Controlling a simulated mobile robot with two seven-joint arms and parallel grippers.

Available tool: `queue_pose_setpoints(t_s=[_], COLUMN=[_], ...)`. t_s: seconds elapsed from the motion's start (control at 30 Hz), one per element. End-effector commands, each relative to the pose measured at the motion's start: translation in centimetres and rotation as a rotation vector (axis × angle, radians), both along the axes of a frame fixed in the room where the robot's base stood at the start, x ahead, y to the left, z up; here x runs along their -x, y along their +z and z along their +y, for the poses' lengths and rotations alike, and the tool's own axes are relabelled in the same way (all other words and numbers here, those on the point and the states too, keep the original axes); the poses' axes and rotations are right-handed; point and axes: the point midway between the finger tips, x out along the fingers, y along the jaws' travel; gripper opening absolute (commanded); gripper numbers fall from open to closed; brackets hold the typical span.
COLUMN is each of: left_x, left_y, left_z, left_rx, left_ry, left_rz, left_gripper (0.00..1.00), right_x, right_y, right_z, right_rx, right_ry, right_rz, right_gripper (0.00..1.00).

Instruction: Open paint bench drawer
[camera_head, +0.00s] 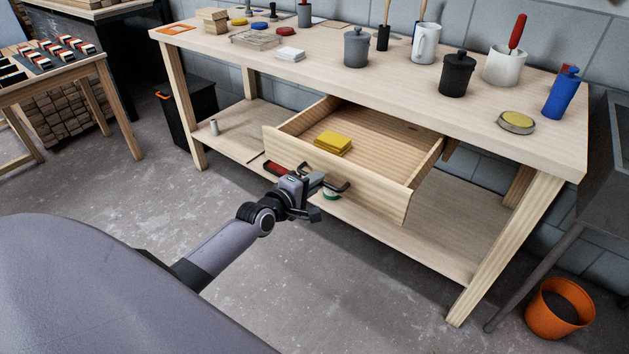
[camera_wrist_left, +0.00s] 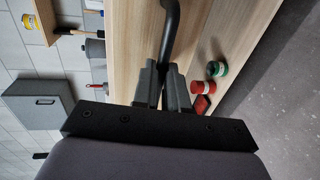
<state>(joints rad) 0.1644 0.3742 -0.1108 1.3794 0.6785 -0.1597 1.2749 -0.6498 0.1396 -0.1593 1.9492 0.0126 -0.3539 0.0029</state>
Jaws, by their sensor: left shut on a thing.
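The paint bench drawer (camera_head: 385,187) is pulled well out from under the bench top (camera_head: 300,62), and its inside shows. A stack of yellow pads or sponges (camera_head: 333,143) lies in it. My left gripper (camera_head: 322,187) is at the dark bar handle (camera_head: 342,184) on the drawer front. In the left wrist view the fingers of my left gripper (camera_wrist_left: 163,88) are shut on the dark curved handle (camera_wrist_left: 170,30), in front of the pale wood. My right gripper is in neither view.
Pots, a white jug (camera_head: 425,43) and a blue bottle (camera_head: 562,93) stand on the bench top. Red and green-lidded tins (camera_wrist_left: 215,69) show on the lower shelf in the wrist view. An orange bucket (camera_head: 558,309) stands at the right. The floor before the bench is clear.

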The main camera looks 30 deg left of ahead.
Motion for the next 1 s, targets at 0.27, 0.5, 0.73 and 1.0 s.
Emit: queue_pose_setpoints(t_s=[0.27,0.5,0.73,1.0], left_x=[0.0,0.0,0.5,3.7], left_y=[0.0,0.0,0.1,0.8], left_z=[0.0,0.0,0.0,0.2], left_rx=[0.0,0.0,0.001,0.001], left_ry=[0.0,0.0,0.0,-0.001], left_rz=[-0.001,-0.001,0.001,0.001], left_gripper=[0.16,0.38,0.38,0.38], right_x=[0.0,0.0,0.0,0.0], right_y=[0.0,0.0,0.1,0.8], right_z=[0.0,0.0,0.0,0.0], right_rx=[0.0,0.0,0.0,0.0], right_ry=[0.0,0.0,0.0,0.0], right_rz=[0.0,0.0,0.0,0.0], right_gripper=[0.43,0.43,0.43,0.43])
